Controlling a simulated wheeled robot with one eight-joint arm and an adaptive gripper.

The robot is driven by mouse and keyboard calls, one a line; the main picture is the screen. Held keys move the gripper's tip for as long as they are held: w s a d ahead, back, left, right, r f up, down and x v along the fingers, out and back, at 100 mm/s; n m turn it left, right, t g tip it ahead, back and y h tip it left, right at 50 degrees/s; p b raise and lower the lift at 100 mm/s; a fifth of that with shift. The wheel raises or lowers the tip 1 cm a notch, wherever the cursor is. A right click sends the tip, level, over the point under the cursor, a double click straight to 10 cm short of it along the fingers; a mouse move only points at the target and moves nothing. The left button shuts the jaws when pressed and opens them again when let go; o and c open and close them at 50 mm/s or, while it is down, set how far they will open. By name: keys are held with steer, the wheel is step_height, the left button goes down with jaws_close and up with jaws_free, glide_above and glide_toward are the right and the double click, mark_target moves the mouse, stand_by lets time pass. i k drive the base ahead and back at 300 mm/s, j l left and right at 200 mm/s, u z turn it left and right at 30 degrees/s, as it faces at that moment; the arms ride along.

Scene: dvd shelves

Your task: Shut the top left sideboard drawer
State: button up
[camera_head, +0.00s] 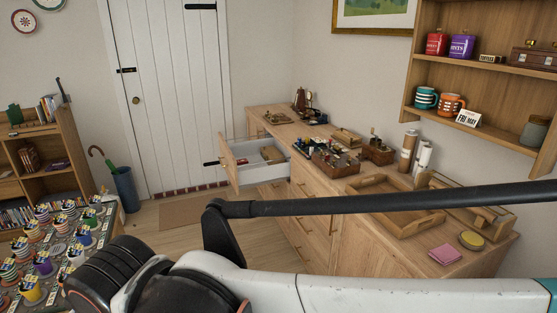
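The wooden sideboard (365,236) runs along the right wall. One of its top-row drawers (229,164), towards the far end by the door, is pulled well out. Its wooden front stands clear of the sideboard, and its pale inside shows with a small brown item (272,154) in it. The other drawer fronts that I can see look shut. My own white and dark arm parts cross the bottom of the picture, and a dark bar of mine passes in front of the sideboard. I cannot make out my gripper in this view.
The sideboard top holds a wooden tray (381,181), several small items and a pink pad (445,254). A table (117,219) with many colourful pots is at the lower left. A blue umbrella stand (126,189) stands by the door. Floor (185,240) shows clear before the open drawer.

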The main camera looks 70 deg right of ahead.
mark_target(256, 173)
steer(key=z, duration=1.85)
steer(key=i+j, duration=0.15)
steer(key=i, duration=0.45)
steer(key=i+j, duration=0.2)
steer(key=i, duration=0.35)
steer(key=i+j, duration=0.15)
steer(key=i, duration=0.45)
steer(key=i+j, duration=0.2)
steer(key=i, duration=0.4)
steer(key=i+j, duration=0.15)
steer(key=i, duration=0.45)
steer(key=i+j, duration=0.2)
steer(key=i, duration=0.35)
